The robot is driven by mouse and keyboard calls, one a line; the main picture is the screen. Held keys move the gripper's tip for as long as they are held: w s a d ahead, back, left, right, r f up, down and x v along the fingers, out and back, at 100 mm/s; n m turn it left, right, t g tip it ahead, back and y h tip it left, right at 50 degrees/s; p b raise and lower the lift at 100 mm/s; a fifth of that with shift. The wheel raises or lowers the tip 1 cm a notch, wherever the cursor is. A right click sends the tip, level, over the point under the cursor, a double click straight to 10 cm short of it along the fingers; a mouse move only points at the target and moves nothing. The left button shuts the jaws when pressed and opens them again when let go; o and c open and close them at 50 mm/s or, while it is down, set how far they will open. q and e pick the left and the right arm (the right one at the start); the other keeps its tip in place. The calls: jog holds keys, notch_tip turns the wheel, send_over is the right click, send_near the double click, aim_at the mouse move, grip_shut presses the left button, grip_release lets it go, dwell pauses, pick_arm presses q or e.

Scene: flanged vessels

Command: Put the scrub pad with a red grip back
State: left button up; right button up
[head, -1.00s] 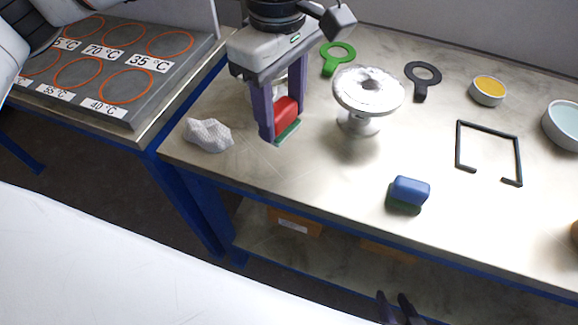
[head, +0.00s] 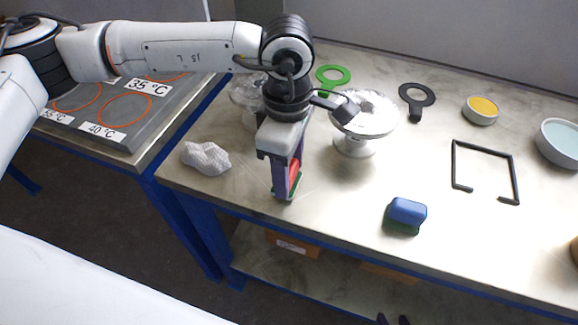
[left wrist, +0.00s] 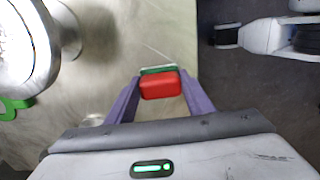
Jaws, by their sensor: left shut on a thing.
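The scrub pad with a red grip (head: 295,180) has a red block on a green pad. It also shows in the left wrist view (left wrist: 160,86). My left gripper (head: 287,193) is shut on its red grip, pointing down near the table's front edge, and partly hides it in the head view. I cannot tell whether the pad touches the table. A similar scrub pad with a blue grip (head: 407,212) lies near the front edge to the right.
A flanged vessel (head: 356,143) stands right of my left gripper, a glassy one (head: 247,92) behind it. A crumpled white cloth (head: 206,157) lies left. Table between blue pad and vessel is clear.

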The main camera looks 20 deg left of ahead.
pick_arm(q)
jog(key=shift+f, duration=0.1)
jog(key=shift+f+b, duration=0.15)
jog(key=shift+b, duration=0.15)
jog(key=o, duration=1.1)
notch_tip(320, 180, up, 12)
jog(key=shift+r+b, duration=0.25)
jog(key=shift+b, duration=0.15)
